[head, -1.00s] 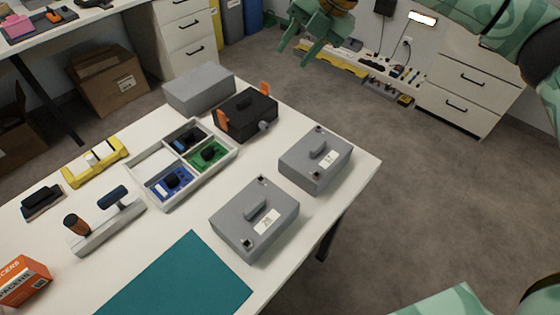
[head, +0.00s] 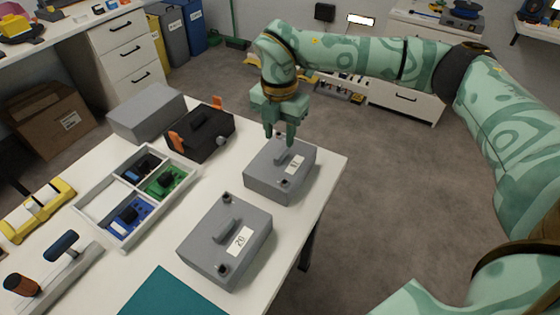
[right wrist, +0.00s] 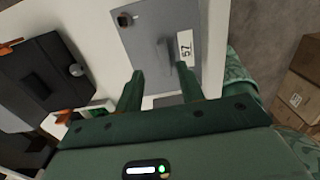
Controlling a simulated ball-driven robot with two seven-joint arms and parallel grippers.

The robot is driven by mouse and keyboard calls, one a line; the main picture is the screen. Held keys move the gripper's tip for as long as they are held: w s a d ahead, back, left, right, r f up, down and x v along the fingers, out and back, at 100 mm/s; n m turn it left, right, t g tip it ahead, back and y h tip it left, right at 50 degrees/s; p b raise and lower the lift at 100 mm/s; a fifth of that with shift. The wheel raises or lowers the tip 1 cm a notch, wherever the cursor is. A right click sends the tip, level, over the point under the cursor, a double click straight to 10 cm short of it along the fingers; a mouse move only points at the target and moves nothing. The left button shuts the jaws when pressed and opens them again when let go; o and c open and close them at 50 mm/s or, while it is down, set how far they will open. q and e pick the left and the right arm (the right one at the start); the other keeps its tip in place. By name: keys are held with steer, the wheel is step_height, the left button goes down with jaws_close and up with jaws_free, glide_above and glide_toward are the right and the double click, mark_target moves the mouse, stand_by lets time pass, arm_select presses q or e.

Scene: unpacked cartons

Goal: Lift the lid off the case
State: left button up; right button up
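Two grey cases with raised bar handles and white number labels stand on the white table. The far case (head: 262,184) is at the table's right edge; the near case (head: 205,250) is closer to me, labelled 20. Both lids look closed. My right gripper (head: 280,137) points down just above the far case, its two fingers apart and empty. In the right wrist view, the far case (right wrist: 201,22) lies beyond the fingertips (right wrist: 160,75), and its handle (right wrist: 164,52) lines up with the gap between them. I cannot tell whether they touch it. My left gripper is out of view.
A black case with orange latches (head: 206,136) stands left of the far case, beside a plain grey box (head: 146,113). A white divided tray (head: 123,243) holds circuit boards. A teal mat (head: 165,295) lies in front. Floor to the right is open.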

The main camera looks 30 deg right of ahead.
mark_target(282, 151)
steer(key=f, duration=0.1)
steer(key=f+b, duration=0.1)
steer(key=f, duration=0.1)
steer(key=f+b, duration=0.1)
steer(key=f, duration=0.1)
steer(key=shift+s+d+f, duration=0.1)
steer(key=shift+s+f, duration=0.1)
steer(key=shift+s, duration=0.1)
steer(key=shift+r, duration=0.15)
steer(key=shift+c, duration=0.4)
jaws_close()
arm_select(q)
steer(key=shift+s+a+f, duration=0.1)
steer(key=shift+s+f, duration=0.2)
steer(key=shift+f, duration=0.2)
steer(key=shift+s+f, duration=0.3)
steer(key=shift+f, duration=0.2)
arm_select(e)
steer(key=shift+r, duration=0.15)
